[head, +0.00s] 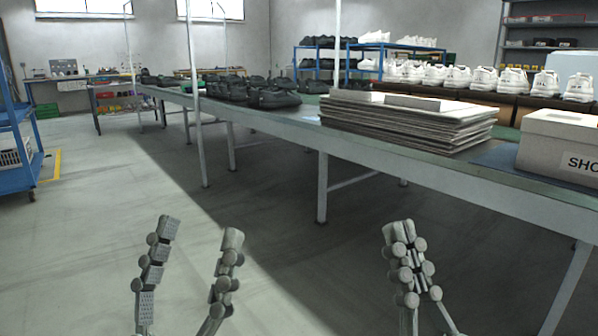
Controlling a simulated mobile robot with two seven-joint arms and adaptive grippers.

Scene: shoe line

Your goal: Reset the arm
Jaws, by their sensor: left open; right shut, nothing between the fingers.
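My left gripper (197,232) is at the bottom left of the head view, over the bare floor, with its two fingers spread apart and nothing between them. My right gripper (402,232) is at the bottom, right of centre, with its fingers together and nothing held. Both point upward in the picture. They appear in front of the long table (333,145) and apart from it. The arms behind the fingers are mostly out of view.
On the table are a stack of flat cardboard sheets (410,128), black shoes (270,98) and a shoe box (560,140) at the right. White shoes (457,78) line the shelf behind. A blue rack (18,150) stands at the left edge. The floor (95,235) at left is clear.

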